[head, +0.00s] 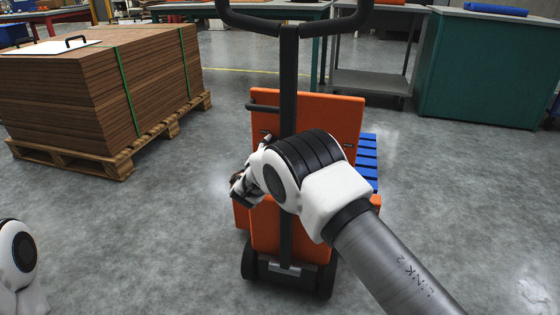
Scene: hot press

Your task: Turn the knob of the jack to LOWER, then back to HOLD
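The orange jack (320,110) stands upright in the middle of the head view, with a black mast and a looped handle (289,60) at the top. My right arm reaches in from the lower right across the front of the jack. My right gripper (240,188) is at the left side of the jack's orange body, pointing down and left. It is small and partly hidden by its own wrist, so I cannot tell whether it is open or shut. The knob is not clearly visible. Only a white joint of my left arm shows at the lower left; its gripper is out of view.
A strapped stack of brown boards (60,95) sits on a wooden pallet (110,160) at the left. A green cabinet (490,70) and a grey shelf cart (370,82) stand at the back right.

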